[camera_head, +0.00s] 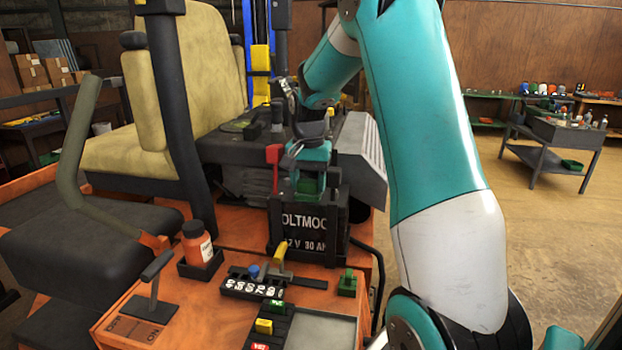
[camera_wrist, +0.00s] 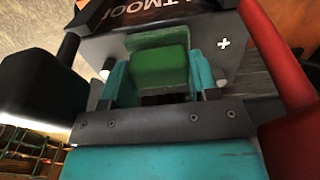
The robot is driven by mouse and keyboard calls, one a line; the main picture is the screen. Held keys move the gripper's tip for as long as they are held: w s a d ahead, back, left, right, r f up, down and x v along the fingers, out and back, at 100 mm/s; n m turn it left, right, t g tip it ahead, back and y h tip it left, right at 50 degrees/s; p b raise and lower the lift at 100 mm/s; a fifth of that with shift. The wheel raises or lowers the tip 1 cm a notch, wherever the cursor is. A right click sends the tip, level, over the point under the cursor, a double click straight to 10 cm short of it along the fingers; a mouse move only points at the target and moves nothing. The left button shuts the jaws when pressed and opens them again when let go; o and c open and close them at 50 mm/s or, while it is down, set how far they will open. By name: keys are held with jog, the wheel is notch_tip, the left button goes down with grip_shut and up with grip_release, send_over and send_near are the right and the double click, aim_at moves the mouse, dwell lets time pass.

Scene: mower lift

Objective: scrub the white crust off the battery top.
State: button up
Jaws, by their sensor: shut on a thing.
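The black battery (camera_head: 310,243) with white lettering stands on the orange deck; its grey top (camera_wrist: 205,50) with a white plus mark fills the upper wrist view. My gripper (camera_head: 308,176) is above the battery, shut on a green scrubber (camera_wrist: 160,68). The scrubber is a block with a paler green base, between my teal fingers. It is over the battery top; I cannot tell if it touches. I see no clear white crust; small pale spots beside the fingers may be battery posts, and part of the top is hidden by the scrubber and gripper.
A red upright part (camera_wrist: 285,85) is close on the right in the wrist view, a black one (camera_wrist: 40,85) on the left. An orange bottle (camera_head: 197,243) in a black holder and a black rack (camera_head: 262,286) stand on the deck. The yellow seat (camera_head: 205,75) is behind.

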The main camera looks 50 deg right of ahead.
jog(key=shift+s+a, duration=0.25)
jog(key=shift+a, duration=0.15)
jog(key=shift+w+a+r+p, duration=0.1)
jog(key=shift+w+p, duration=0.1)
jog(key=shift+p, duration=0.1)
jog(key=shift+w+d+p, duration=0.6)
jog(key=shift+w+d, duration=0.05)
jog(key=shift+d, duration=0.5)
jog(key=shift+w+d+p, duration=0.55)
jog(key=shift+w+d, duration=0.1)
jog(key=shift+d, duration=0.45)
jog(key=shift+w+d+p, duration=0.6)
jog(key=shift+w+d, duration=0.05)
jog(key=shift+d, duration=0.5)
jog(key=shift+d, duration=0.1)
